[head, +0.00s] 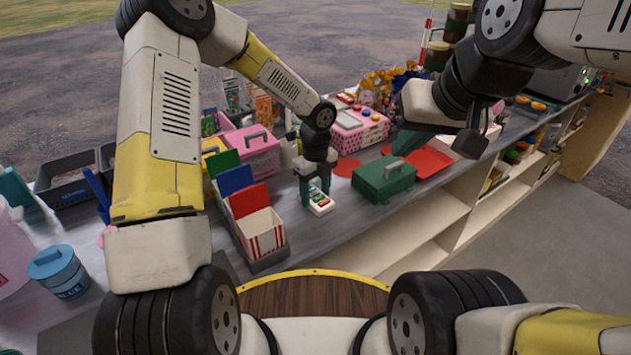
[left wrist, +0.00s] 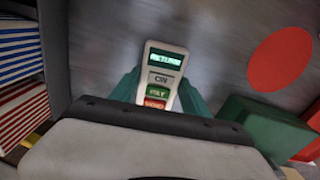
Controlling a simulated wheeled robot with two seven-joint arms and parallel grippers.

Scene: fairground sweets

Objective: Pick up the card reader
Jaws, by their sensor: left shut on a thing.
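The card reader (head: 320,203) is a small white handheld device with a dark screen and green and red keys. In the left wrist view the card reader (left wrist: 161,75) shows a lit green screen and lies between the teal fingers. My left gripper (head: 315,188) points down over the grey counter and is shut on the card reader. Whether the reader still touches the counter I cannot tell. Its lower end is hidden by the gripper in the wrist view.
A green box with a handle (head: 384,180) stands right of the reader, and a red-striped carton (head: 262,232) stands left. A pink case (head: 252,152) and a pink spotted box (head: 358,130) are behind. A flat red disc (left wrist: 280,60) lies on the counter. Open shelves face the front.

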